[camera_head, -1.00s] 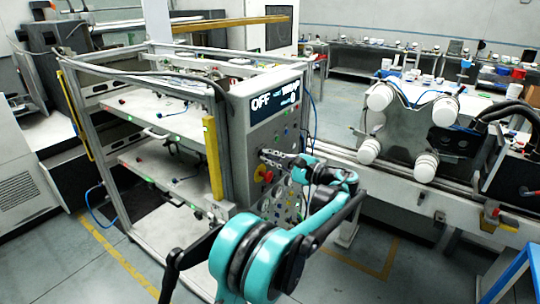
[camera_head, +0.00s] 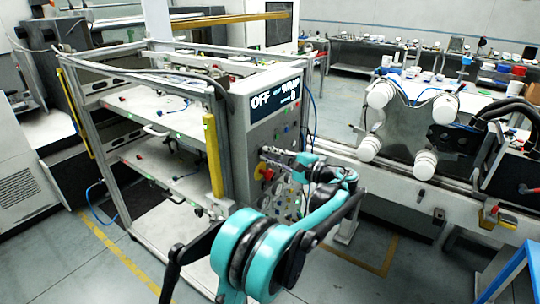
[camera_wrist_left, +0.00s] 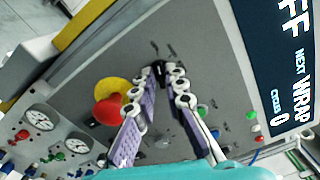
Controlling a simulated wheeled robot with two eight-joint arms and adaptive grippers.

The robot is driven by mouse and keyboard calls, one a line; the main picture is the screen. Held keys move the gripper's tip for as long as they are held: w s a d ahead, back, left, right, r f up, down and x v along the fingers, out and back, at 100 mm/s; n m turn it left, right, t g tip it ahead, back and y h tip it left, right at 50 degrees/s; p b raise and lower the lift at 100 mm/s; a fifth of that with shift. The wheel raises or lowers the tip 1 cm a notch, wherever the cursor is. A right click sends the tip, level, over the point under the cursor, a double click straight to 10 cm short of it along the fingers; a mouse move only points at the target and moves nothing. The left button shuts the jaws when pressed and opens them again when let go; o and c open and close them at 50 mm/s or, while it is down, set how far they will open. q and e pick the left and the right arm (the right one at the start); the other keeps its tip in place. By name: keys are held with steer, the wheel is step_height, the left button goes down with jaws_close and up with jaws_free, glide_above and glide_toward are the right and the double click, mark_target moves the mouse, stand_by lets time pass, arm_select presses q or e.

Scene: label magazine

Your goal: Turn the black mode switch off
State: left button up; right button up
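The black mode switch (camera_wrist_left: 158,74) shows in the left wrist view as a small dark knob on the grey panel, between my left fingertips. My left gripper (camera_wrist_left: 162,80) has its fingers converging on the knob from both sides, with a gap between the pads further back. In the head view my left gripper (camera_head: 268,156) is at the panel face, and its fingers hide the switch. The display (camera_head: 276,100) above reads OFF, with WRAP and a 0 at its right. My right gripper is not in view.
A red button on a yellow base (camera_wrist_left: 110,104) sits close beside my left finger. Gauges (camera_wrist_left: 40,118) and small coloured buttons (camera_wrist_left: 202,112) surround the spot. A yellow post (camera_head: 212,156) stands left of the panel. A machine with white rollers (camera_head: 425,165) stands to the right.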

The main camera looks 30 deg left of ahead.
arm_select(q)
steer(key=shift+o, duration=0.6)
steer(key=d, duration=1.2)
steer(key=shift+s, duration=0.45)
